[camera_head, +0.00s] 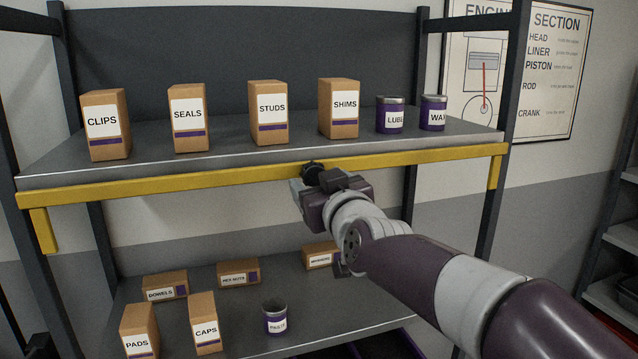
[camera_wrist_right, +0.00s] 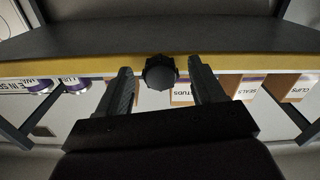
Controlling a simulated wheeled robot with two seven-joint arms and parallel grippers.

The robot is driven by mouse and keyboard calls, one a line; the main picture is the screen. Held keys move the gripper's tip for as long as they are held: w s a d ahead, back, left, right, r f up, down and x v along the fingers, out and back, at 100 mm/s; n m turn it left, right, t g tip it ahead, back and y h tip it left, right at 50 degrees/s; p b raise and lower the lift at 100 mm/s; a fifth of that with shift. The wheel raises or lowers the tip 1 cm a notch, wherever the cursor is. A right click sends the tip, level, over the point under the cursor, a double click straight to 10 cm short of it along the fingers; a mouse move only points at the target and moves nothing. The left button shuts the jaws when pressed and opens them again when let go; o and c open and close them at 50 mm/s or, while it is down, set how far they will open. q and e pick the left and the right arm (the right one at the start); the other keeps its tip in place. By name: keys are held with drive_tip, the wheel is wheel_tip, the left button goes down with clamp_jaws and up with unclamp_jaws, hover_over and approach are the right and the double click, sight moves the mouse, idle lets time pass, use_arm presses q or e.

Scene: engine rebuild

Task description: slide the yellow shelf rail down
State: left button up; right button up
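The yellow shelf rail (camera_head: 420,158) runs along the front edge of the upper shelf, with a short yellow leg hanging down at each end. It also shows as a yellow band in the right wrist view (camera_wrist_right: 75,66). A black knob (camera_head: 312,172) is at the middle of the rail. My right gripper (camera_head: 309,183) is at this knob, its fingers mostly hidden by the wrist. In the right wrist view the fingers are open, one on each side of the knob (camera_wrist_right: 160,73), with a gap on both sides. My left gripper is not in view.
The upper shelf (camera_head: 230,160) holds several labelled boxes, such as STUDS (camera_head: 269,112), and two purple tins (camera_head: 390,115). The lower shelf (camera_head: 245,300) holds more boxes and a PASTE tin (camera_head: 275,317). Dark posts (camera_head: 505,120) frame the shelves. The space just under the rail's left half is clear.

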drive_tip(key=shift+s, duration=0.15)
drive_tip(key=b+v, duration=0.1)
drive_tip(key=v, duration=1.1)
drive_tip(key=shift+s+d, duration=0.1)
drive_tip(key=shift+s, duration=0.05)
